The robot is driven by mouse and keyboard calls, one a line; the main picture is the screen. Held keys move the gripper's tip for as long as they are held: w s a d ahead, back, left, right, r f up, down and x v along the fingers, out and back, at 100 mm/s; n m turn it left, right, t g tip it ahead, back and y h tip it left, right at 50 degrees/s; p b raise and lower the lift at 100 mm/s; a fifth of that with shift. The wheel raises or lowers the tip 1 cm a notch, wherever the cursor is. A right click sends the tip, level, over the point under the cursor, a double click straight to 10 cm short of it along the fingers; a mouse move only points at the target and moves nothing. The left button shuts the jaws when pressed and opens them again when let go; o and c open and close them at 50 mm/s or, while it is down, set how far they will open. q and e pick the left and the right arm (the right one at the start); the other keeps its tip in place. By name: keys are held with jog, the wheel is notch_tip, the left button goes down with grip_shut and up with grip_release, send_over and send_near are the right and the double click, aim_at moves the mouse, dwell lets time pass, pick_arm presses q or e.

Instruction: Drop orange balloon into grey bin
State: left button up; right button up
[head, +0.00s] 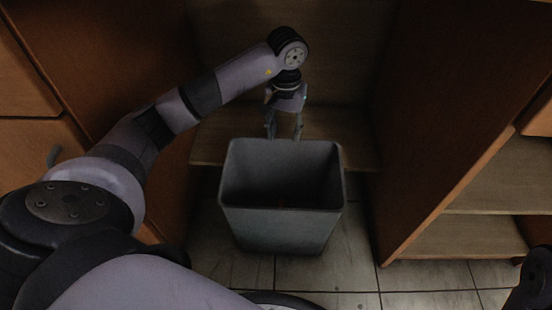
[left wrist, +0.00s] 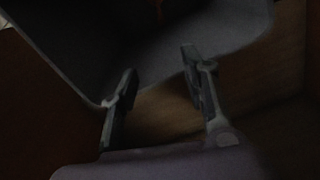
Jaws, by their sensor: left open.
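The grey bin (head: 283,228) stands upright on the tiled floor, open at the top. Its inside is dark. No balloon is clearly seen. My right gripper is not seen.
A low wooden shelf board (head: 345,148) lies behind the bin. Wooden cabinet panels rise at the left and right (head: 445,110), close to my left arm. Tiled floor (head: 350,270) is free in front of the bin. Part of my right arm shows at the bottom right.

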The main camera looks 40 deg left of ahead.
pick_arm(q)
notch_tip(320, 180, up, 12)
dwell(0.8)
dwell(0.4)
